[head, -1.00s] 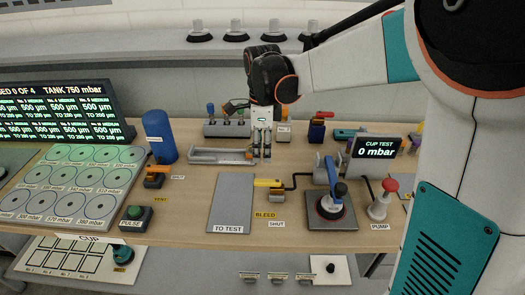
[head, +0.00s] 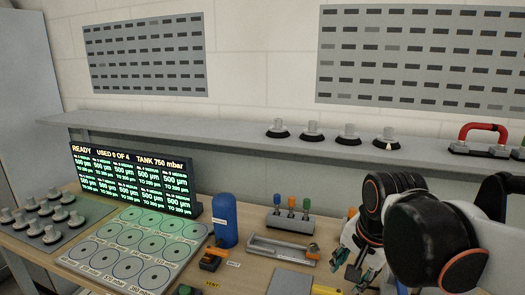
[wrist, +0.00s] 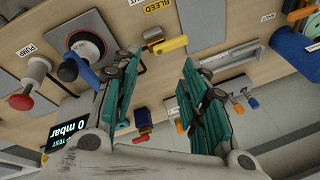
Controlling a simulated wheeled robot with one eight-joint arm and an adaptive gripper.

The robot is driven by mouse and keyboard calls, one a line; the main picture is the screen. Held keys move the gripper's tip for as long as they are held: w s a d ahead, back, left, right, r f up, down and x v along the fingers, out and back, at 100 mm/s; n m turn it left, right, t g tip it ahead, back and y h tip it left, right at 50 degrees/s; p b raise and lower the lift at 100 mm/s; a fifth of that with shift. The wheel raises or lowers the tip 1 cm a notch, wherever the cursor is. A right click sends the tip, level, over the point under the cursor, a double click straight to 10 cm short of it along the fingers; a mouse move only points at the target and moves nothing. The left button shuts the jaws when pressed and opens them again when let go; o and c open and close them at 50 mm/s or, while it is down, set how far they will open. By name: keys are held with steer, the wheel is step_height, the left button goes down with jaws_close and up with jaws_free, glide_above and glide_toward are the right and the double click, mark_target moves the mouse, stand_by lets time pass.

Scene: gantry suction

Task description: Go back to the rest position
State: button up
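My gripper (head: 358,268) is low at the right of the head view, partly hidden behind my dark arm joints. The wrist view looks down on the bench, where a yellow-handled bleed valve (wrist: 172,45), a blue-handled device (wrist: 80,68) on a grey plate, and a red-knobbed pump (wrist: 20,101) show.
A shelf (head: 230,136) carries several suction cups and a red-handled tool (head: 482,130). On the bench are a lit display (head: 135,180), a disc panel (head: 135,240), a blue cylinder (head: 226,220), a grey tray (head: 283,249) and a rack of coloured handles (head: 291,219).

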steer(key=s+d+f+n+t, duration=0.1)
steer(key=s+n+t, duration=0.2)
steer(key=s+n, duration=0.6)
steer(key=shift+f+n, duration=0.35)
steer(key=shift+n, duration=0.25)
steer(key=shift+s, duration=0.1)
